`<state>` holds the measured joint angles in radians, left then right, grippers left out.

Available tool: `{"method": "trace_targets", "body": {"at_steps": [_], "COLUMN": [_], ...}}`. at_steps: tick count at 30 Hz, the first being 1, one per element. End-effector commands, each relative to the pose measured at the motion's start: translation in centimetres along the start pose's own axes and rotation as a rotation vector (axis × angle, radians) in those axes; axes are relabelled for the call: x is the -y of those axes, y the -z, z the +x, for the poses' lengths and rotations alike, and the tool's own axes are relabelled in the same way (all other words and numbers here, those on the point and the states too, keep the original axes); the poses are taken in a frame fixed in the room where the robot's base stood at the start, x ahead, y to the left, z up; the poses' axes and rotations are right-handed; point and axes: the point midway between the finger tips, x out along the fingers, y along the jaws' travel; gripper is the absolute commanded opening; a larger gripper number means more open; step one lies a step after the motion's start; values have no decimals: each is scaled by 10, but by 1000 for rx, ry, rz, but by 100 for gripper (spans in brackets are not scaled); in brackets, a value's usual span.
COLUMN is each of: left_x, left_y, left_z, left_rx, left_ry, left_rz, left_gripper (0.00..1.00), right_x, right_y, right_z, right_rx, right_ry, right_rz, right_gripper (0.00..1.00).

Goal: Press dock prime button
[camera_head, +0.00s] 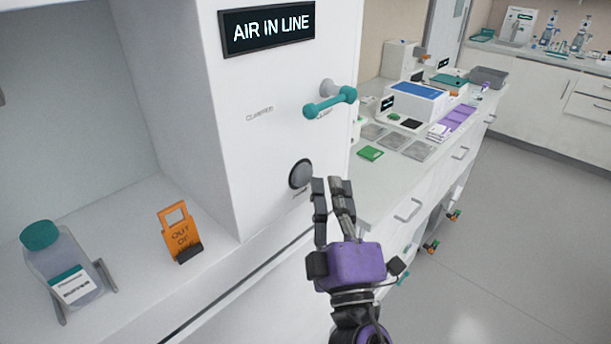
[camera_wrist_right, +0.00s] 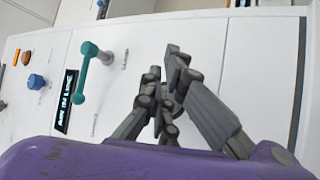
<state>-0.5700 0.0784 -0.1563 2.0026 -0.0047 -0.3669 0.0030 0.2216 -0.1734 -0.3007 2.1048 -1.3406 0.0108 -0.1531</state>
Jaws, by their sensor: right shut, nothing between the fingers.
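A round dark grey button (camera_head: 301,174) sits low on the white front panel (camera_head: 265,190), beneath the teal lever. The small label under it is too blurred to read. My right gripper (camera_head: 330,182) is shut and empty, with its fingertips just right of the button in the head view. I cannot tell whether they touch it. In the right wrist view the gripper (camera_wrist_right: 166,72) points at the panel, and its fingers largely cover the button area. My left gripper is not in view.
A display (camera_head: 267,27) reads "AIR IN LINE". A teal lever (camera_head: 330,102) juts out above the button. A bottle (camera_head: 66,270) and an orange tag (camera_head: 179,232) stand in the bay at left. A bench (camera_head: 385,190) with equipment lies beyond; open floor is at right.

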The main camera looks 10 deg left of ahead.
Motion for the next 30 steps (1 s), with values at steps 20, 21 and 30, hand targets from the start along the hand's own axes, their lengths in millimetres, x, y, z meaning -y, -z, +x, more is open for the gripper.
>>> {"method": "trace_targets", "body": {"at_steps": [20, 21, 30], "left_x": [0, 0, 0], "left_y": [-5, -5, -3], "left_z": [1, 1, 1], "left_rx": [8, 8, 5], "left_ry": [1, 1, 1], "left_rz": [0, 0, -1], "left_gripper": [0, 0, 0], "right_x": [0, 0, 0], "right_y": [0, 0, 0], "right_z": [0, 0, 0], "right_rx": [0, 0, 0], "right_ry": [0, 0, 0], "right_rz": [-1, -1, -1], "right_gripper": [0, 0, 0]}}
